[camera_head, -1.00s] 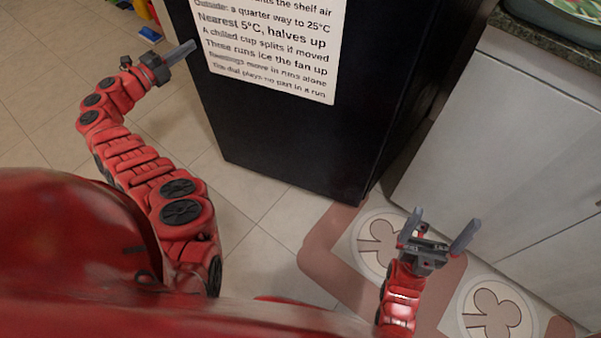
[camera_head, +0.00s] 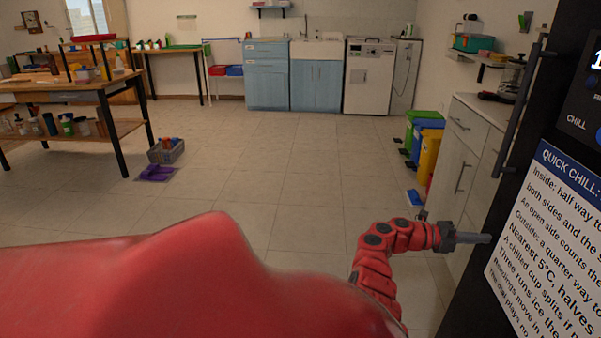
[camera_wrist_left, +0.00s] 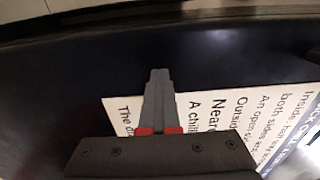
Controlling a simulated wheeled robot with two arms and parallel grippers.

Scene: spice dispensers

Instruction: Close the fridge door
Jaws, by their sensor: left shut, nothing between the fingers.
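The fridge (camera_head: 478,300) is tall and black and stands at the right edge of the head view, cut off by the frame. Its front bears a white notice (camera_head: 560,235) and a long dark vertical handle (camera_head: 523,105). I cannot tell whether the door is fully shut. My left gripper (camera_head: 488,238) is shut and empty, its fingers pointing right at the fridge front beside the notice. In the left wrist view the shut fingers (camera_wrist_left: 159,75) lie over the black door surface (camera_wrist_left: 80,80); contact is unclear. My right gripper is out of view.
White cabinets (camera_head: 458,165) stand just beyond the fridge, with green, blue and yellow bins (camera_head: 428,152) farther on. A grey basket (camera_head: 166,151) sits on the floor near a wooden table (camera_head: 105,92). The tiled floor in the middle is clear.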

